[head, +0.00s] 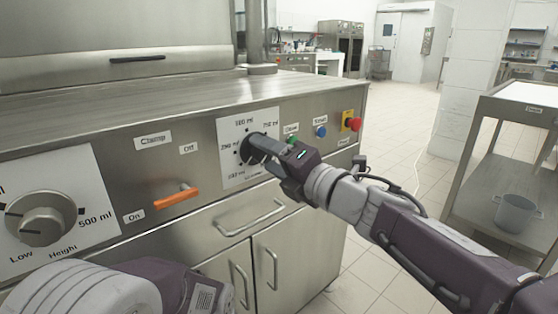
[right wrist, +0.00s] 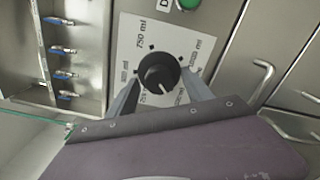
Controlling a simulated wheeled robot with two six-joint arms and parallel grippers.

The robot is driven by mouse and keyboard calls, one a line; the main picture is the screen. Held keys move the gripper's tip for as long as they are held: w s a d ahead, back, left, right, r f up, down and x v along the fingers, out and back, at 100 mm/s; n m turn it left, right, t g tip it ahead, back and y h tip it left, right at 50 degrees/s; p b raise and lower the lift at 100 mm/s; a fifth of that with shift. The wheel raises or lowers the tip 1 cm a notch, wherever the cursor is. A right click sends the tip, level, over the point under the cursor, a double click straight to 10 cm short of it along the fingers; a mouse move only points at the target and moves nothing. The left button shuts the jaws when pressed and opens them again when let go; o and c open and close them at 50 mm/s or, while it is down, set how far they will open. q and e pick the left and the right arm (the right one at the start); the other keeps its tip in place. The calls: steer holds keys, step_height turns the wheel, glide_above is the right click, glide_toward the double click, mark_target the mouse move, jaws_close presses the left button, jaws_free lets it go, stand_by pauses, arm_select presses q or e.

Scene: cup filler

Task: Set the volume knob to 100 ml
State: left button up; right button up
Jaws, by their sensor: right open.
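The volume knob (right wrist: 158,72) is black and round, on a white dial plate with ml labels. In the head view the dial plate (head: 230,128) is on the steel machine front, and the knob (head: 246,151) is partly covered by my gripper. My right gripper (right wrist: 158,88) is open, with one finger on each side of the knob in the right wrist view. I cannot tell whether the fingers touch it. The 100 ml label (head: 236,175) is at the dial's lower left in the head view. The knob's exact setting is unclear. My left gripper is out of view.
A large grey height knob (head: 42,222) is at the left, with an orange clamp lever (head: 176,198) beside it. Green (head: 292,141), blue (head: 321,131) and red (head: 355,124) buttons are right of the dial. Cabinet handles stick out below. A cart (head: 500,165) holds a pot.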

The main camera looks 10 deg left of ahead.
steer(key=p+v, duration=0.2)
steer(key=v, duration=0.6)
